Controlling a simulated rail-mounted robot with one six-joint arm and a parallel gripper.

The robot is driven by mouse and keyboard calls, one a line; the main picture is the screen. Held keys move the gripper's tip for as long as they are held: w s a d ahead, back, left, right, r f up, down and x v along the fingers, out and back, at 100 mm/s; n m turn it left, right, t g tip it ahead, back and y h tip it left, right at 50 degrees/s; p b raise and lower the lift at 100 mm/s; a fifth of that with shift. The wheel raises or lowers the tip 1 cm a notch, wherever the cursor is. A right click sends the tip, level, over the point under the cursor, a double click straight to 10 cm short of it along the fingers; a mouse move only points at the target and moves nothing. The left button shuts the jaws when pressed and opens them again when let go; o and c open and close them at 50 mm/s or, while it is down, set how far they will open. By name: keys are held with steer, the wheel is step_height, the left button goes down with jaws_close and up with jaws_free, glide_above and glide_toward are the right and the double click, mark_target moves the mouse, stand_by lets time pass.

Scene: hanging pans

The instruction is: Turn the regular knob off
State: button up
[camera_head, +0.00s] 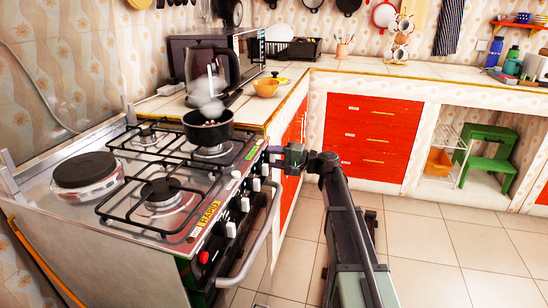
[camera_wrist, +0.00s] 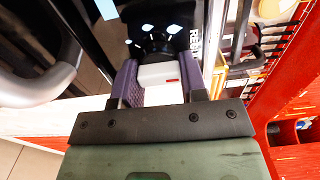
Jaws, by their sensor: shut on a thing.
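A gas stove (camera_head: 140,222) stands at the left in the head view, with a row of white knobs (camera_head: 245,204) along its front. My gripper (camera_head: 276,154) is at the far end of this row. In the wrist view, the purple fingers of my gripper (camera_wrist: 158,84) are shut around a white knob (camera_wrist: 158,73) with a small red mark on its face. A dark pot (camera_head: 208,134) sits on the back right burner with steam above it. In the head view, my gripper hides the held knob.
The oven handle (camera_head: 250,250) sticks out below the knobs and also shows at the left of the wrist view (camera_wrist: 40,88). Red drawers (camera_head: 372,135) stand behind my arm. The tiled floor (camera_head: 440,240) at right is clear.

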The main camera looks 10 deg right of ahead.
stand_by(0.3)
steer(key=o, duration=0.6)
steer(key=shift+o, duration=0.2)
steer(key=v, duration=1.1)
